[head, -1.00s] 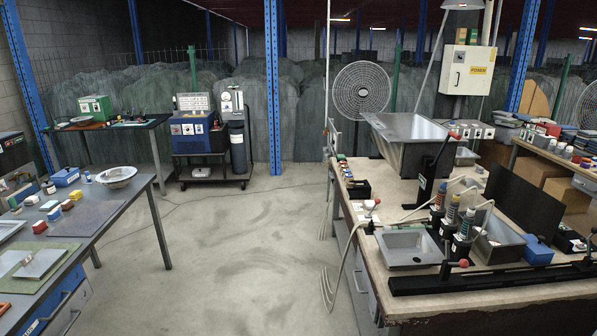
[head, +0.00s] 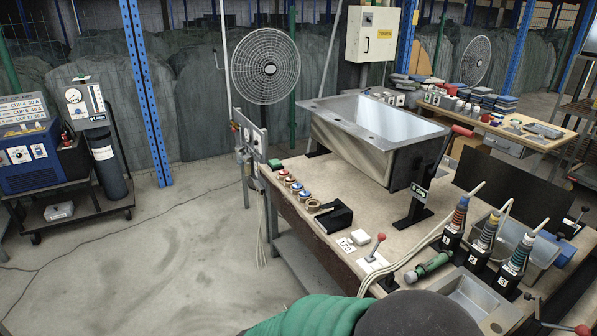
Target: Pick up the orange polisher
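Several hand polishers stand upright in numbered black holders on the bench, with hoses from their tops. The left one has red bands (head: 459,215). The right one has blue-green bands (head: 521,252). A green tool (head: 428,266) lies on the bench to their left. Neither of my grippers shows in the head view.
The workbench (head: 310,225) carries a large metal sink (head: 375,135), a red-handled lever on a black post (head: 417,190), a black box (head: 333,216) and a small metal basin (head: 478,300). Open floor (head: 190,260) lies left. A wheeled cart (head: 75,205) stands at far left.

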